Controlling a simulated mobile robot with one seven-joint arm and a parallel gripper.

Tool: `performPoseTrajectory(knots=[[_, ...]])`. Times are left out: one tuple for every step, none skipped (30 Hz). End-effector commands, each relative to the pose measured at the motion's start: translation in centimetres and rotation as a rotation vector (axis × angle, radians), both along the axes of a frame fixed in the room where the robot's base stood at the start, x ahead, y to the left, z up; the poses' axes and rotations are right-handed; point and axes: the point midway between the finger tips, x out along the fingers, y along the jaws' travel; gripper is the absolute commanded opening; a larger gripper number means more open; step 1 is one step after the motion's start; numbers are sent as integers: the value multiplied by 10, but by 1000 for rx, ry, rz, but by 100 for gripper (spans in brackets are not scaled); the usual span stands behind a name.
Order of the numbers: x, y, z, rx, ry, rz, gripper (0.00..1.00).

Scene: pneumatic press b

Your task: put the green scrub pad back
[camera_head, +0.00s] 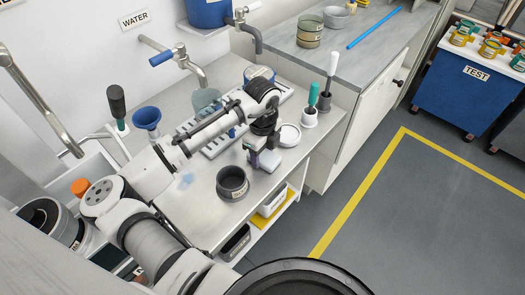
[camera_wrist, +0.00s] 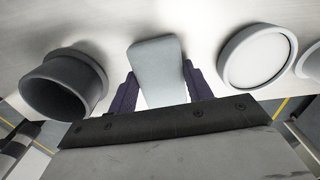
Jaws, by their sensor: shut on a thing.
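My gripper (camera_head: 264,158) is low over the steel counter, between a dark cup and a white round dish. In the wrist view its two dark fingers (camera_wrist: 160,88) are shut on a pale grey block (camera_wrist: 158,70) with rounded corners. The block also shows pale under the gripper in the head view (camera_head: 270,161). It shows no clear green face, so I cannot tell whether it is the green scrub pad. No other scrub pad is clearly visible. I cannot tell whether the block touches the counter.
The dark cup (camera_head: 232,183) stands near the counter's front edge, left of the block in the wrist view (camera_wrist: 65,85). The white dish (camera_head: 289,135) is on the other side (camera_wrist: 257,57). Brushes in holders (camera_head: 311,110) stand at the right end. A slotted rack (camera_head: 220,143) lies behind.

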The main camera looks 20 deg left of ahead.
Motion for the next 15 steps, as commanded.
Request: performPoseTrajectory(knots=[[0, 0, -3, -1, 0, 0, 21], [0, 0, -4, -1, 0, 0, 21], [0, 0, -2, 0, 0, 0, 55], [0, 0, -2, 0, 0, 0, 59], [0, 0, -2, 0, 0, 0, 63], [0, 0, -2, 0, 0, 0, 68], [0, 0, -2, 0, 0, 0, 72], [0, 0, -2, 0, 0, 0, 72], [0, 0, -2, 0, 0, 0, 72], [0, 0, -2, 0, 0, 0, 72], [0, 0, -2, 0, 0, 0, 72], [0, 0, -2, 0, 0, 0, 72], [0, 0, -2, 0, 0, 0, 72], [0, 0, -2, 0, 0, 0, 72], [0, 0, -2, 0, 0, 0, 72]])
